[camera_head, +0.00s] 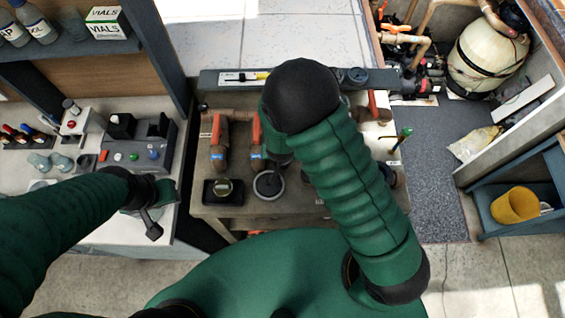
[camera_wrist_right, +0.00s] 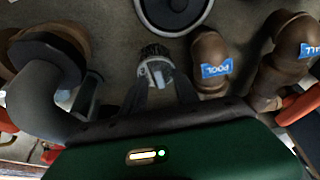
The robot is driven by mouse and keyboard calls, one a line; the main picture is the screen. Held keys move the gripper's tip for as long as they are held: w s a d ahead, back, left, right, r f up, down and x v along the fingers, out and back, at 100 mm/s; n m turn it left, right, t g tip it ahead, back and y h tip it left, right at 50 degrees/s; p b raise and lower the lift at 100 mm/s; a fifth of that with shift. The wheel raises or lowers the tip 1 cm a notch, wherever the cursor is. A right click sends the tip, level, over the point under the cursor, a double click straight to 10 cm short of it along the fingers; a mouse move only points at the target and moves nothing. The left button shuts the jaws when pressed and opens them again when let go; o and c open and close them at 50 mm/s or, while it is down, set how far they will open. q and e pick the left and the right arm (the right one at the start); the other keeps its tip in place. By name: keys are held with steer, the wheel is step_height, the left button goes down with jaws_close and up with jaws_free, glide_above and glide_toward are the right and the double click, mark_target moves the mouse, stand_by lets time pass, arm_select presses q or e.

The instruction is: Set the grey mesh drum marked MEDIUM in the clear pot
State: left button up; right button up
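My right arm reaches over the grey bench in the head view, and its gripper (camera_wrist_right: 158,82) points down in the right wrist view. Its two fingers close on a small grey piece with a dark, mesh-like top (camera_wrist_right: 154,52), which looks like the mesh drum; no MEDIUM marking is readable. A round pot with a pale rim (camera_head: 268,184) stands close by and also shows in the wrist view (camera_wrist_right: 175,14); I cannot tell if it is clear. A small glassy vessel (camera_head: 222,188) sits on a black base. My left gripper (camera_head: 158,207) hangs by the white counter; its fingers are unclear.
Brown pipes with orange handles (camera_head: 217,148) and blue labels stand behind the vessels; one label reads POOL. A grey instrument box (camera_head: 145,145) and glass cups are on the left counter. A yellow bucket (camera_head: 515,205) is on the right shelf. A gap separates counter and bench.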

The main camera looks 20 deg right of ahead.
steer(key=shift+w, duration=0.15)
jaws_close()
stand_by(1.3)
